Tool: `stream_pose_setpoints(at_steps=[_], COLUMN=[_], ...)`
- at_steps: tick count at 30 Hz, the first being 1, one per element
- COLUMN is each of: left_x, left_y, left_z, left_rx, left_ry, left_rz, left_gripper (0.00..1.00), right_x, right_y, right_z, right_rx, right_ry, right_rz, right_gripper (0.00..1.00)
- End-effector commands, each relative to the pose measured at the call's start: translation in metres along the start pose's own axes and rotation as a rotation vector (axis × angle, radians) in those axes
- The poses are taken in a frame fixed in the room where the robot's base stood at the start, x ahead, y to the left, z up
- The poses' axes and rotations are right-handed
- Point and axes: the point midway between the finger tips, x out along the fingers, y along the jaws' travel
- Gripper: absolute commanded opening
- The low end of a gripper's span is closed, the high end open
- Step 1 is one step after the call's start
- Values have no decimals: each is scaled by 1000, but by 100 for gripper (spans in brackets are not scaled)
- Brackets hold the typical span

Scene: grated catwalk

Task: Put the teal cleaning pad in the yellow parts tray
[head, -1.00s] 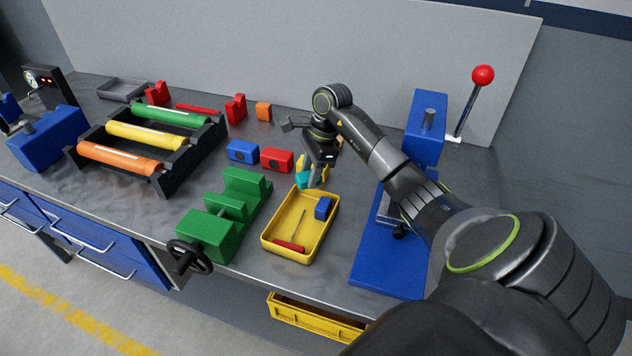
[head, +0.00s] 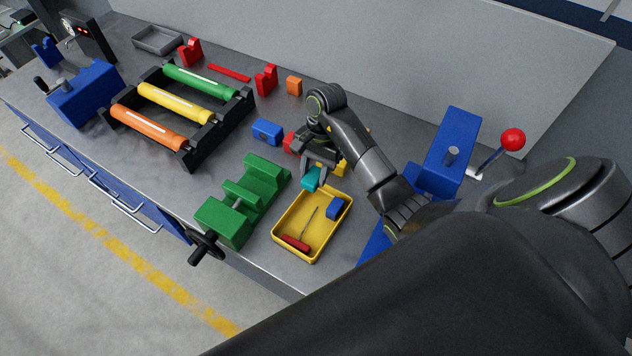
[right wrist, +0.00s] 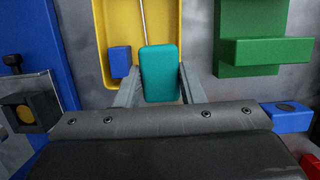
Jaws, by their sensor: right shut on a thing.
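The teal cleaning pad (head: 312,178) is held between the fingers of my right gripper (head: 316,170), near the far edge of the tray in the head view. In the right wrist view the pad (right wrist: 161,73) sits between the two fingers of the gripper (right wrist: 160,84), which is shut on it, and it overlaps the tray's edge. The yellow parts tray (head: 276,232) lies on the bench and also shows in the right wrist view (right wrist: 112,12). It holds a blue block (head: 336,208) and a red-handled screwdriver (head: 296,243). My left gripper is out of view.
A green vise (head: 225,220) stands left of the tray. A blue press (head: 450,150) with a red-knobbed lever stands to the right. Blue (head: 267,131) and red blocks lie behind. A rack of coloured rollers (head: 175,103) is at the left.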

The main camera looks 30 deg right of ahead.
Motion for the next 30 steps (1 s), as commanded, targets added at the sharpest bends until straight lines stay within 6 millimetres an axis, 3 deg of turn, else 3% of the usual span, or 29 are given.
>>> stream_pose_setpoints(at_steps=[1, 10, 20, 25, 30], left_x=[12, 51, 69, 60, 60], left_y=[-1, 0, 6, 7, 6], left_z=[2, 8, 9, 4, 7], left_rx=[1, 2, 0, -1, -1], left_ry=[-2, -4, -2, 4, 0], left_rz=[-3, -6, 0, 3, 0], left_gripper=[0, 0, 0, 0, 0], right_x=[12, 49, 67, 87, 89], right_y=[0, 0, 0, 3, 2], right_z=[-4, -14, -19, -24, -25], right_rx=[1, 2, 3, 8, 5], right_ry=[0, 0, 0, -5, -1], right_rz=[0, -1, -1, 8, 4], right_gripper=[14, 14, 14, 14, 14])
